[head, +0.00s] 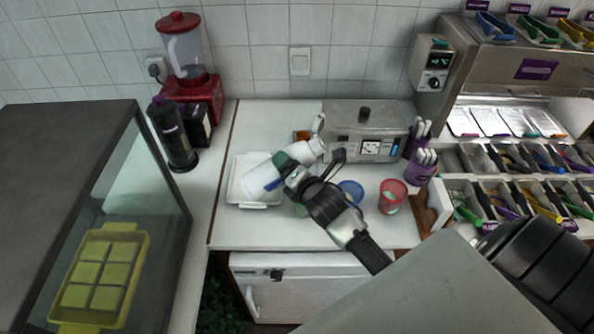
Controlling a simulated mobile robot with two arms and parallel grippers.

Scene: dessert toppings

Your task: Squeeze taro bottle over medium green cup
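My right gripper (279,172) comes in from the lower right and is shut on a white bottle (304,150). The bottle lies tilted nearly on its side, above the white tray's right edge; its label cannot be read, so I cannot tell if it is taro. A small part of a green cup (300,210) shows below the gripper; my arm hides most of it. A blue cup (351,190) stands right of my wrist, and a red cup (392,197) stands farther right. My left gripper is not in view.
A white tray (236,194) lies on the counter's left. A steel box appliance (365,130) stands at the back, beside purple holders with white utensils (420,165). A red blender (190,85) and a dark bottle (172,135) are at left.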

